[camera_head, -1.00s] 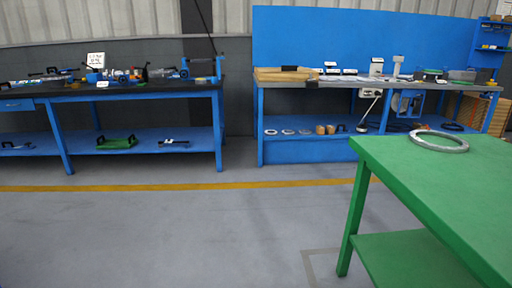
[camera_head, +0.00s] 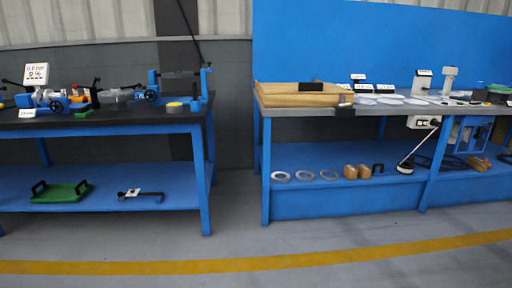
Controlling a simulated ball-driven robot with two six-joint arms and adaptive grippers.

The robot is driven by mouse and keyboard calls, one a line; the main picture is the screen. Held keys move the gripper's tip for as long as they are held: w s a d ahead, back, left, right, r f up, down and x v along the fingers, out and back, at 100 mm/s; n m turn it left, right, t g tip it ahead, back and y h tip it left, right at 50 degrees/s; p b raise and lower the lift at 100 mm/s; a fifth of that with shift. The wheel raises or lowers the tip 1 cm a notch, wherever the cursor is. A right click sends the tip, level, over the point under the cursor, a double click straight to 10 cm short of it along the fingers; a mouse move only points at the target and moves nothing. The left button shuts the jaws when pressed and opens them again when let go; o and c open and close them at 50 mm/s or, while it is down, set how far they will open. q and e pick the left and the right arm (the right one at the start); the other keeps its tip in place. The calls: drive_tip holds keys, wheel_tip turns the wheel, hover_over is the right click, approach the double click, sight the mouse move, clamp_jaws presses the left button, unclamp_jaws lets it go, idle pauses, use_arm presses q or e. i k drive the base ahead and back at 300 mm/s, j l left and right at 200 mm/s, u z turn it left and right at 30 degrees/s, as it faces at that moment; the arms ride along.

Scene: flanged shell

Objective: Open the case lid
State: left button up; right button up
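Neither of my grippers shows in the head view. I cannot make out a case with a lid for certain. A dark, box-like thing (camera_head: 497,93) with some green stands at the far right end of the right bench, cut by the picture's edge. A flat tan box or stack (camera_head: 303,94) lies at the left end of that bench; I cannot tell whether it has a lid.
A blue bench with a dark top (camera_head: 100,124) stands left, with tools, and a green tray (camera_head: 61,192) on its shelf. The right blue bench (camera_head: 390,108) holds small parts; rings (camera_head: 305,176) lie below. Open floor (camera_head: 350,276) with a yellow line (camera_head: 200,266) lies in front.

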sight(318, 87)
drive_tip(key=i+z, duration=0.45)
drive_tip(key=i, duration=1)
drive_tip(key=i+u, duration=0.2)
drive_tip(key=i, duration=0.2)
drive_tip(key=i+l+u, duration=0.2)
drive_tip(key=i, duration=0.2)
drive_tip(key=i+l+u, duration=0.1)
drive_tip(key=i+u, duration=0.15)
drive_tip(key=i, duration=0.15)
